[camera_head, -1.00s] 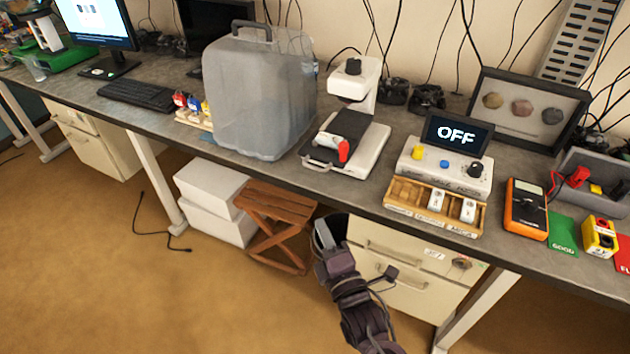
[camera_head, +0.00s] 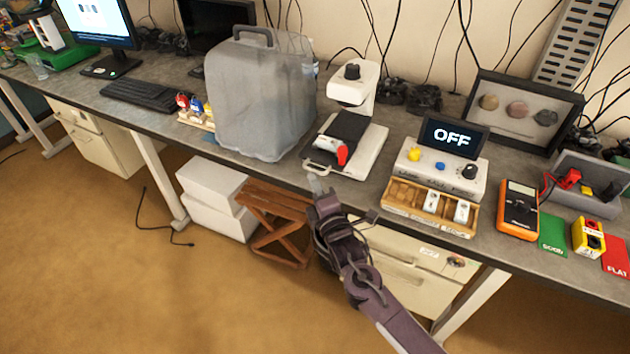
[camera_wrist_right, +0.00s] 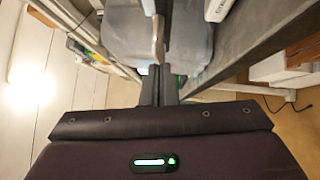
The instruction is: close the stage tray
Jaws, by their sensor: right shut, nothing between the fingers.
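The stage tray (camera_head: 320,155) is a dark plate at the foot of a white microscope-like instrument (camera_head: 370,145). It sticks out toward the bench's front edge, with a pale loop handle (camera_head: 322,172) at its front. A white item with a red end (camera_head: 342,155) lies on it. My right gripper (camera_head: 317,184) is shut and empty, just in front of and below the handle. Whether it touches the handle is unclear. In the right wrist view the shut fingers (camera_wrist_right: 160,85) point at a pale curved bar (camera_wrist_right: 157,38), probably the handle. My left gripper is not in view.
A grey translucent cover (camera_head: 260,100) stands close left of the instrument. Right of it is a control box with an OFF screen (camera_head: 452,138) and a wooden tray (camera_head: 400,202). A wooden stool (camera_head: 275,215) and drawers (camera_head: 415,260) are below the bench (camera_head: 290,175).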

